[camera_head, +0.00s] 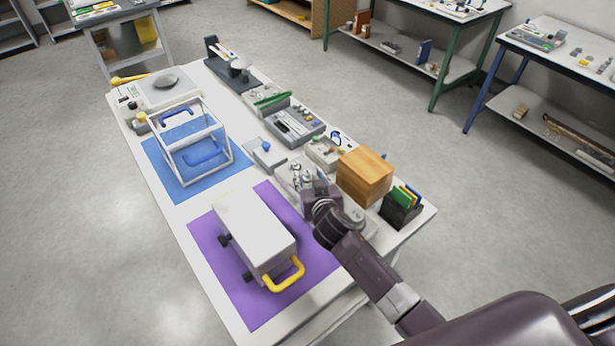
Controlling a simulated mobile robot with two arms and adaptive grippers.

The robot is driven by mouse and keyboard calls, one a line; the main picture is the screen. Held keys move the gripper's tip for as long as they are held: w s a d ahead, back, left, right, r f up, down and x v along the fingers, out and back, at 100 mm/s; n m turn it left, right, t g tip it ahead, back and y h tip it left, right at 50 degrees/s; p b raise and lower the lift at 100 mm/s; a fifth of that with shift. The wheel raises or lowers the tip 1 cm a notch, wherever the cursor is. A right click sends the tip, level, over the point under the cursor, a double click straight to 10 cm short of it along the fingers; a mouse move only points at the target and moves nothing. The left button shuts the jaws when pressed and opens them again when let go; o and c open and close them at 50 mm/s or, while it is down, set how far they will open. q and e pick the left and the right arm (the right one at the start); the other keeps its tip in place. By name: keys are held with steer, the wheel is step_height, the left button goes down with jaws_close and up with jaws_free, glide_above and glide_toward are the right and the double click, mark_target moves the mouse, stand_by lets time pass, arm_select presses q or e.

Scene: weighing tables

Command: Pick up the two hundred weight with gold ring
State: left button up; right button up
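My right gripper (312,187) reaches in from the lower right over a pale tray (283,176) near the middle of the table. Several small metallic weights (297,173) stand in this tray, just beyond and beside the gripper. They are too small to read a number or make out a gold ring. The gripper hides part of the tray, and its fingertips are not clear enough to show whether they are apart or hold anything. My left gripper is not in view.
A wooden block (365,176) and a rack with coloured cards (402,207) stand right of the gripper. A grey box with a yellow handle (255,235) sits on a purple mat (222,268).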

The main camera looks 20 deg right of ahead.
steer(key=shift+x, duration=1.45)
steer(key=shift+a, duration=0.1)
steer(key=shift+c, duration=0.5)
jaws_close()
